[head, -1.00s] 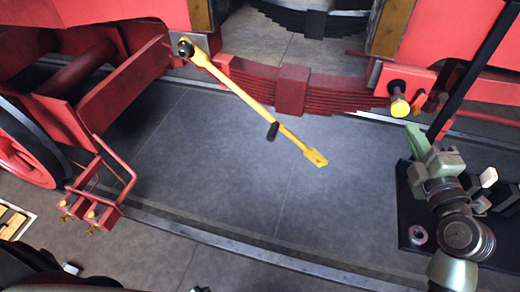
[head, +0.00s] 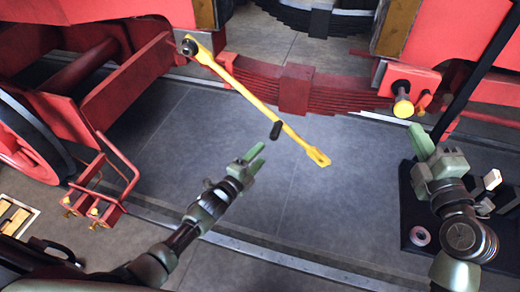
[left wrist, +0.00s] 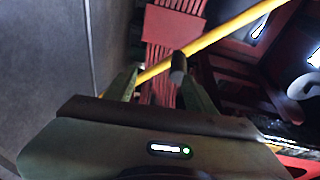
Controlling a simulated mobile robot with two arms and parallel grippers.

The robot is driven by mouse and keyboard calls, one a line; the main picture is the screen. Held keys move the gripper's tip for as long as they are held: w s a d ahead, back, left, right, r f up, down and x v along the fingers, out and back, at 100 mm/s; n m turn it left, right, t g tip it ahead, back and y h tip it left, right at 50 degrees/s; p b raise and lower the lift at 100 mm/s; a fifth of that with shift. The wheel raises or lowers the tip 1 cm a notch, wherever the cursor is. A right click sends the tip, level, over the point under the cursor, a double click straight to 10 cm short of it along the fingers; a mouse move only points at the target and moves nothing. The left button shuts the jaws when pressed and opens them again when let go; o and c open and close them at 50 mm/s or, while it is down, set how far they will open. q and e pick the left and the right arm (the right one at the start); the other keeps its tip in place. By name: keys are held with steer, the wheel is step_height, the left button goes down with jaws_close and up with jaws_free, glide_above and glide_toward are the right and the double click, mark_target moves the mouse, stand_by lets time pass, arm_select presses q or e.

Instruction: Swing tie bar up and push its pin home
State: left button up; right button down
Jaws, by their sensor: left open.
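The yellow tie bar (head: 247,91) hangs slanted from a pivot (head: 189,47) at its upper left end, its free end low at the right. A dark handle (head: 275,130) sticks out from its lower half. The yellow-ended pin (head: 402,105) sits at the bracket right of the red leaf spring. My left gripper (head: 254,158) is open and empty, just below and left of the handle. In the left wrist view the handle (left wrist: 178,65) shows between the open fingers, beyond their tips. My right gripper (head: 420,145) is at the right, below the pin; its finger gap is unclear.
The red leaf spring (head: 340,94) lies behind the bar. A dark mat (head: 415,237) with parts and a ring (head: 420,236) is at the right. A red bracket frame (head: 100,185) and wheel (head: 25,150) stand at the left. The floor below the bar is clear.

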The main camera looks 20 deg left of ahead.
mark_target(271, 138)
arm_select(q)
steer(key=r, duration=0.2)
steer(key=w+r+m, duration=0.1)
steer(key=shift+w+d+t, duration=0.1)
steer(key=shift+d+t, duration=0.2)
steer(key=shift+x, duration=4.35)
steer(key=shift+d, duration=0.1)
steer(key=shift+c, duration=0.3)
jaws_close()
